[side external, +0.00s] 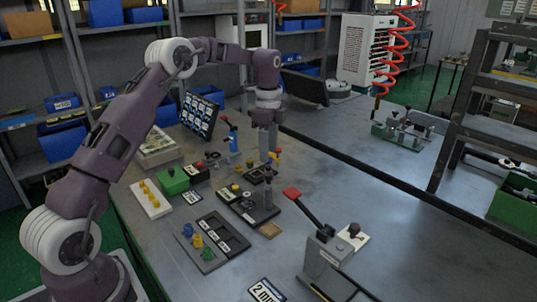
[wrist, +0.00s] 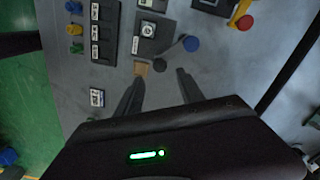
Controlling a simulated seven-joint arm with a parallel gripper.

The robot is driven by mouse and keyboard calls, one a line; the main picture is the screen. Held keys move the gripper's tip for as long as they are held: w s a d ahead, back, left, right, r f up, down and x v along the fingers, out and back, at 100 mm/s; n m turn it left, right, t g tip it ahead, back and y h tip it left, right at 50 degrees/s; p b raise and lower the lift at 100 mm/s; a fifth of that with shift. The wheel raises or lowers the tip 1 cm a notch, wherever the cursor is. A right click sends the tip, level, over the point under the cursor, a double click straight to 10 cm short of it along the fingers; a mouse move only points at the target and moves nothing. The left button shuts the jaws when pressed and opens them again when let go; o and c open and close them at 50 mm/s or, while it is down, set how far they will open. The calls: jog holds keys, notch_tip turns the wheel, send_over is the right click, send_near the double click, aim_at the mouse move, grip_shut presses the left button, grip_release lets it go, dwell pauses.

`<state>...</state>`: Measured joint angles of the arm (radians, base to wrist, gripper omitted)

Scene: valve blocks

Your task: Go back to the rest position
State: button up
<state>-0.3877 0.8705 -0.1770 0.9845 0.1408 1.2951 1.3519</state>
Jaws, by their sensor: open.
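My gripper (side external: 268,148) hangs over the bench behind the valve blocks, pointing down. The tray (wrist: 103,35) and knobs (wrist: 76,30) also show at upper left in the wrist view.
A red-handled lever (side external: 305,208) stands at front centre. A green box (side external: 173,180) and a white strip with yellow pegs (side external: 151,201) lie at left. A blue-topped lever (side external: 231,135) stands close left of my gripper. The bench's right side (side external: 430,225) has free room.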

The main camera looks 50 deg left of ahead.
jog(key=s+d+r+n+t+y, duration=0.1)
jog(key=s+d+r+n, duration=0.2)
jog(key=s+d+r, duration=0.35)
jog(key=s+d+r+n+t, duration=0.2)
jog(key=s+d+r, duration=0.2)
jog(key=s+r, duration=0.45)
jog(key=s+d+f+n+t, duration=0.1)
jog(key=s+n, duration=0.3)
jog(key=s, duration=0.6)
jog(key=s+d+f+n+t+h, duration=0.1)
jog(key=s+d+f+n, duration=0.1)
jog(key=s, duration=0.8)
jog(key=d+n, duration=0.1)
jog(key=d, duration=0.1)
jog(key=shift+s+d+n+t, duration=0.25)
jog(key=shift+d+n+t, duration=0.05)
jog(key=shift+n, duration=0.1)
